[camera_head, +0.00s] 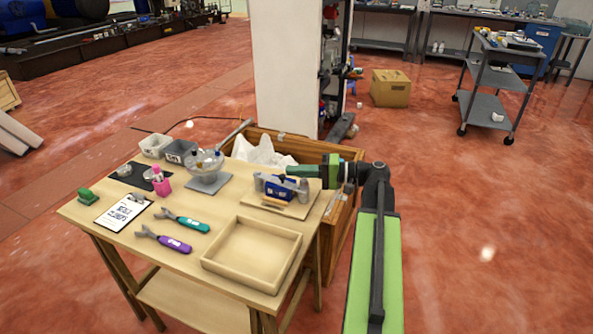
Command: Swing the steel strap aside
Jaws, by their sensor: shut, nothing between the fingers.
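A small blue and grey metal dispenser-like device (272,186) stands on a pale wooden board (297,211) at the right rear of the wooden table. A grey metal piece (303,189) shows at its right end; I cannot tell for certain whether this is the steel strap. My gripper (291,171) reaches in from the right, shut and empty, just above or behind the device's right part. Whether it touches the device is too small to tell. My arm hides some of the area to the right.

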